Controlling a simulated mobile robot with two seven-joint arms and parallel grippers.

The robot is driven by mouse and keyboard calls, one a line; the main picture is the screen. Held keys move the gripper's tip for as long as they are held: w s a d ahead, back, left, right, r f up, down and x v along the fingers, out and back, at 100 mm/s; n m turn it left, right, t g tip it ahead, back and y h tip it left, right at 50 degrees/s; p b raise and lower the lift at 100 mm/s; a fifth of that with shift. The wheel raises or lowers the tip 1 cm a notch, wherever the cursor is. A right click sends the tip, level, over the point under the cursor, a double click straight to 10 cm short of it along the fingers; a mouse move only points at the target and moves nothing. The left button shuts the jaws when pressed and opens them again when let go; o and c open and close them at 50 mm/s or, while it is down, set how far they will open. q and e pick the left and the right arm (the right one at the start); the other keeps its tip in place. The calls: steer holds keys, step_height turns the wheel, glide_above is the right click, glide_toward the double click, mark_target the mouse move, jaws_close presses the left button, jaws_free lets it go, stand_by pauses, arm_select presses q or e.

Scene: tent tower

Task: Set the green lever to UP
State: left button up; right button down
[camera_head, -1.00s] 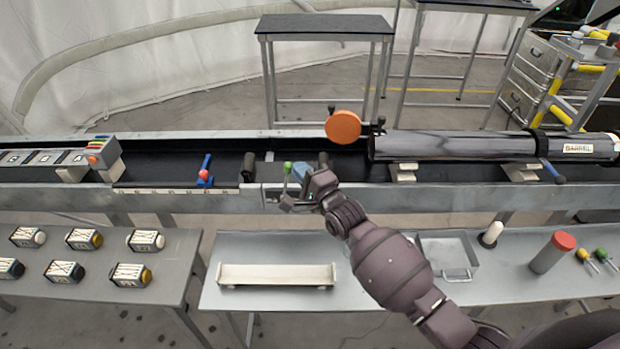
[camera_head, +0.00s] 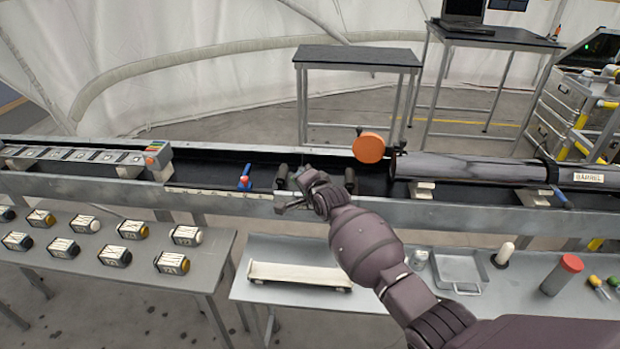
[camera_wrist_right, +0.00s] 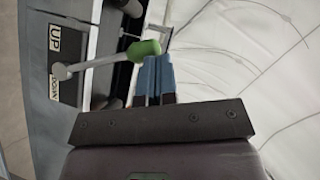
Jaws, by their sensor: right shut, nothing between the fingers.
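The green lever's knob (camera_wrist_right: 146,50) shows in the right wrist view on a pale rod that runs left to its pivot, beside a plate with an UP label (camera_wrist_right: 55,40) and a DOWN label (camera_wrist_right: 54,91). My right gripper (camera_wrist_right: 157,62) is shut and empty. Its blue fingertips are right beside the green knob; I cannot tell whether they touch it. In the head view my right gripper (camera_head: 308,184) is over the rail's front edge, and the green lever is hidden behind it. My left gripper is not in view.
An orange disc (camera_head: 368,147) and a long dark barrel (camera_head: 470,168) are to the right. A bench with a pale tray (camera_head: 300,275) and a table with several labelled blocks (camera_head: 115,256) stand in front.

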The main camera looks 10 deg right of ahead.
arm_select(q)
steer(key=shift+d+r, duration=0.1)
arm_select(e)
steer(key=shift+w+a+f, duration=0.2)
steer(key=shift+w+a, duration=0.05)
steer(key=shift+a, duration=0.35)
steer(key=shift+a+f, duration=0.1)
steer(key=shift+a, duration=0.05)
